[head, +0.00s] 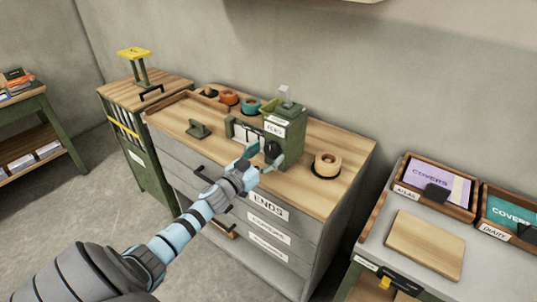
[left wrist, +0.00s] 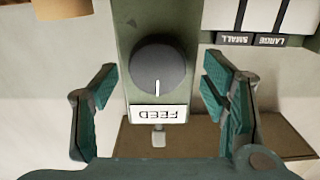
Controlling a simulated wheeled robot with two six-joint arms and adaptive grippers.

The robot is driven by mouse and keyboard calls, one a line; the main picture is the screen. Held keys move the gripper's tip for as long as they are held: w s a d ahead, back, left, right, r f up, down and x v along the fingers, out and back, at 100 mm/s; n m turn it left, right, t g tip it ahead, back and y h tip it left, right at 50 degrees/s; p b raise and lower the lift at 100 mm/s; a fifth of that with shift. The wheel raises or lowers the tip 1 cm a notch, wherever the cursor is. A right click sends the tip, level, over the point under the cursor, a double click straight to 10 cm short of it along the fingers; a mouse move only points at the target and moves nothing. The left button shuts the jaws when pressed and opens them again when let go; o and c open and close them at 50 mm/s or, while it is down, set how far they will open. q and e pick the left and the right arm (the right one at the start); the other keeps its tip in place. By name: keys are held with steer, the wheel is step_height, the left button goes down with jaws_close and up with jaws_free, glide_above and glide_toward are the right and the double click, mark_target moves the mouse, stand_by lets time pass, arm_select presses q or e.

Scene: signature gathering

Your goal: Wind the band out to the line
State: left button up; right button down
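A green machine (head: 284,132) with a labelled front stands on the wooden-topped drawer cabinet. In the left wrist view its dark round knob (left wrist: 160,66) has a white pointer mark, and a white FEED label (left wrist: 158,114) appears upside down beside it. My left gripper (head: 260,164) is open in front of the machine, its teal fingers on either side of the knob with visible gaps. A white panel (head: 246,133) on the machine's left carries dark lines; the wrist view shows SMALL and LARGE labels (left wrist: 257,40). I cannot make out the band itself. My right gripper is out of view.
A tan roll (head: 328,162) stands right of the machine, and coloured rolls (head: 251,105) sit behind it. A small green tool (head: 198,130) lies left on the cabinet top (head: 172,120). A lower right table holds cover trays (head: 437,180) and a wooden board (head: 425,243).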

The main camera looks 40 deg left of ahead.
arm_select(q)
steer(key=shift+w+d, duration=0.15)
steer(key=c, duration=0.6)
steer(key=shift+f, duration=0.1)
steer(key=c, duration=0.5)
